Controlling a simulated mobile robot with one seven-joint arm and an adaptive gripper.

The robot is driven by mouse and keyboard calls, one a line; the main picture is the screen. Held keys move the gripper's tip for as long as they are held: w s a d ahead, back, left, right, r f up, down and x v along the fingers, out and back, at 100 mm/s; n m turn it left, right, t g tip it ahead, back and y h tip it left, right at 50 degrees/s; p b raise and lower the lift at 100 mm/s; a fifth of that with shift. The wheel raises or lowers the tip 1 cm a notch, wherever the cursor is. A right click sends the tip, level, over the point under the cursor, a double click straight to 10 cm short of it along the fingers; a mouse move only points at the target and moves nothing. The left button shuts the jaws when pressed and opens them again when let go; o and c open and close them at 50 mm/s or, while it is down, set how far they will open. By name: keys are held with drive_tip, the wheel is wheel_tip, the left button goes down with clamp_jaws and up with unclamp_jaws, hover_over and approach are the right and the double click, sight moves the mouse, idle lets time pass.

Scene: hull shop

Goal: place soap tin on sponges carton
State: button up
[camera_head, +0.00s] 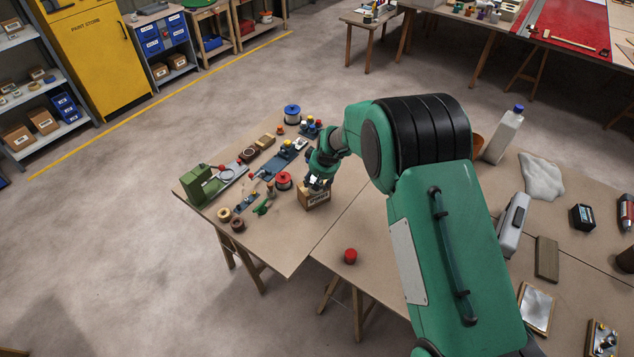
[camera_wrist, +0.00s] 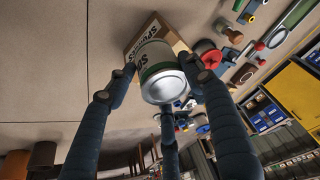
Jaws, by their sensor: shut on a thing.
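My gripper (camera_head: 318,179) has its fingers closed around the soap tin, a short can with a white and green label and a silver end. The soap tin (camera_wrist: 163,82) shows between the three fingers (camera_wrist: 166,78) in the wrist view; in the head view it is mostly hidden by the gripper. The sponges carton (camera_head: 315,201) is a small brown box with a white label, on the table directly below my gripper. In the wrist view the carton (camera_wrist: 149,27) shows behind the tin, partly covered by it. I cannot tell whether tin and carton touch.
A red spool (camera_head: 283,180) stands close to the carton's left. Blue parts, a green vise (camera_head: 203,185) and brown rings lie farther left. A red cap (camera_head: 350,256) stands near the table's front edge. The table (camera_head: 285,245) in front of the carton is clear.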

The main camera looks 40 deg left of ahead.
drive_tip(key=shift+f, duration=0.55)
drive_tip(key=shift+f, duration=0.2)
drive_tip(key=o, duration=1.6)
drive_tip(key=shift+c, duration=0.2)
drive_tip(key=shift+r, duration=0.15)
drive_tip(key=shift+r, duration=0.2)
drive_tip(key=v, duration=1.1)
drive_tip(key=shift+d+r, duration=0.2)
drive_tip(key=shift+r, duration=0.05)
drive_tip(key=shift+s, duration=0.1)
